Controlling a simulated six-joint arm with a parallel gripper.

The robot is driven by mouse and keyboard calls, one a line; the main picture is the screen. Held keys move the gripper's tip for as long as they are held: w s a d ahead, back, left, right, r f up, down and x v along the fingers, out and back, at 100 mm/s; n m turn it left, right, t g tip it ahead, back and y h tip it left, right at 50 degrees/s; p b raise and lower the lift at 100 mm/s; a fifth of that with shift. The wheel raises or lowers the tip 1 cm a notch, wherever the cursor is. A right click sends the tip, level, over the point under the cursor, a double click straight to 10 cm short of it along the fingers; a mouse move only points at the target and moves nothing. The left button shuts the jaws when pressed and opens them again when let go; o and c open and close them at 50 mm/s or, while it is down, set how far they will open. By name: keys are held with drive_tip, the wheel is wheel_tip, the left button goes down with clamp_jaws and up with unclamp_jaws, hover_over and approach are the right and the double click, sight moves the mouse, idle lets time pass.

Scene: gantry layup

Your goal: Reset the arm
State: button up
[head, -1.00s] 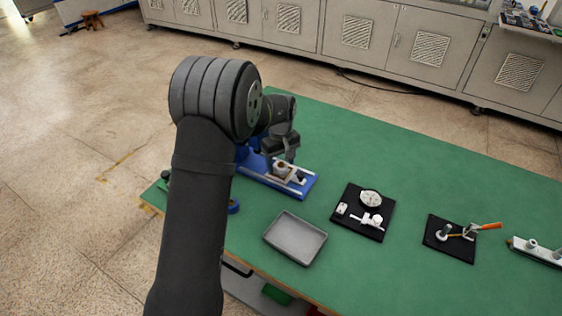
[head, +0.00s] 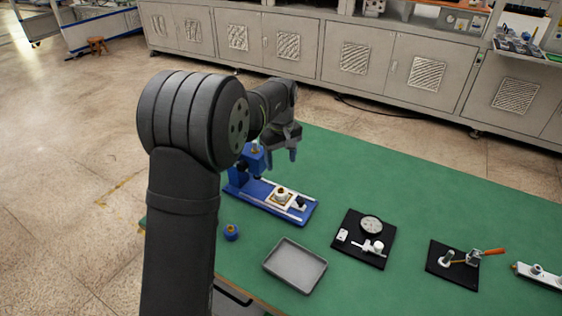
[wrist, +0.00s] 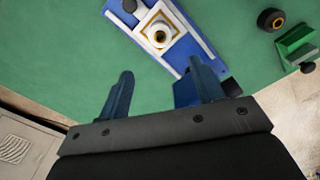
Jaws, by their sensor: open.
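My gripper (head: 294,143) is open and empty, raised above the blue fixture (head: 270,203) at the back left of the green table. Its two fingers also show in the wrist view (wrist: 160,88), spread apart with nothing between them. A white-and-brass round part (head: 282,194) sits in a square frame on the fixture, apart from my gripper. The same part shows in the wrist view (wrist: 160,35), beyond the fingertips.
A grey tray (head: 295,266) lies empty near the front edge. Black boards with a dial (head: 371,225) and a clamp with an orange handle (head: 486,252) lie to the right. Open green table (head: 430,190) lies behind them.

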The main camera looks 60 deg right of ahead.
sight(281, 190)
wheel_tip(281, 190, down, 12)
drive_tip(key=shift+f, duration=0.25)
wheel_tip(281, 190, up, 3)
drive_tip(key=shift+f, duration=0.1)
drive_tip(key=shift+r, duration=0.8)
